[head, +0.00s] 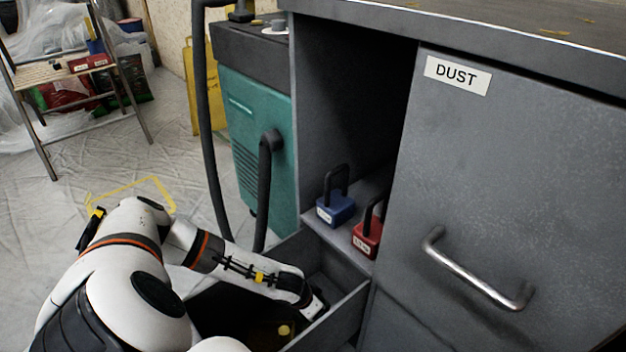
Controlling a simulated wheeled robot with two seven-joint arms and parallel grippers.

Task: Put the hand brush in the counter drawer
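The counter drawer (345,312) is pulled open below an open bay in the grey counter. My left arm comes in from the left and reaches over the drawer. My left gripper (314,307) is at the drawer, close to its right-hand wall; its fingers are too small and dark to tell whether they are open or shut. I cannot make out the hand brush. A small yellow item (285,330) shows in the dark area below my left forearm, and I cannot tell what it is. My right gripper is not in view.
A blue block with a handle (336,210) and a red one (366,238) stand on the bay's floor above the drawer. A shut door labelled DUST (458,75) is at right. A teal machine (256,130) with a black hose stands left of the counter.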

